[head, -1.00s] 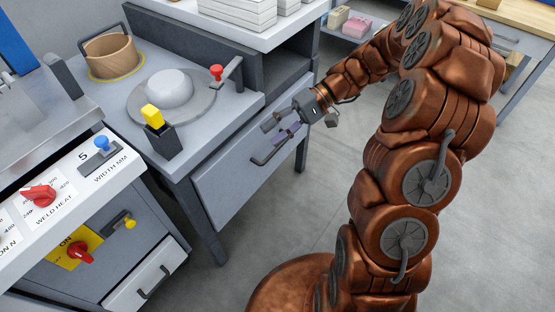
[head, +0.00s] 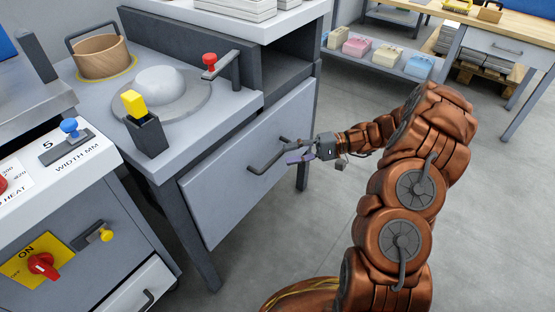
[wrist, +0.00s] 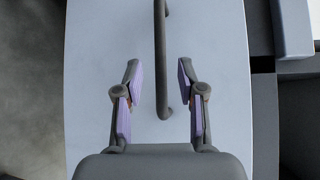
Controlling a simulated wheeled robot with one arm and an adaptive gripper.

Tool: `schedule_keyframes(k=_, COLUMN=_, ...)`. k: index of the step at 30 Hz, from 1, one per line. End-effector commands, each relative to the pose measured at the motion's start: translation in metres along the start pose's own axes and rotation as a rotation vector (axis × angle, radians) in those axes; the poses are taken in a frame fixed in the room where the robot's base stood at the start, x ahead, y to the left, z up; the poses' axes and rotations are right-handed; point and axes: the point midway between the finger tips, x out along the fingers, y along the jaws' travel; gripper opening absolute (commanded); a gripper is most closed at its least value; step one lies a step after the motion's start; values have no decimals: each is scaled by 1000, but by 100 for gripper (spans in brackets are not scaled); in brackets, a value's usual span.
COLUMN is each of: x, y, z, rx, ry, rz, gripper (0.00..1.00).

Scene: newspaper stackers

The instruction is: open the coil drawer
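The grey drawer front (head: 222,190) sits under the bench and looks shut, flush with the bench frame. Its dark bar handle (head: 262,163) is on the front, toward the right half. My gripper (head: 297,152) is at the drawer front, close to the right end of the handle. In the wrist view, my gripper (wrist: 158,85) is open, one purple-padded finger on each side of the handle's line. The handle (wrist: 160,50) runs up from between the fingers, with clear gaps on both sides. No contact shows, and I cannot tell the depth between fingers and handle.
On the bench top are a wooden coil (head: 102,57), a grey dome (head: 168,90) and a yellow-topped holder (head: 148,130). A control cabinet (head: 75,215) stands at the left with its own white drawer (head: 140,290). Grey floor (head: 260,250) is free before the drawer.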

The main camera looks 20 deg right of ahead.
Motion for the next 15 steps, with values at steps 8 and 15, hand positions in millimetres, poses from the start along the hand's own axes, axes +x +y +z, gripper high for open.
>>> schedule_keyframes(k=8, x=37, y=1, z=1, rx=1, ry=-4, rz=-2, gripper=39)
schedule_keyframes(k=15, x=47, y=0, z=0, rx=-1, ry=-1, rz=0, gripper=39)
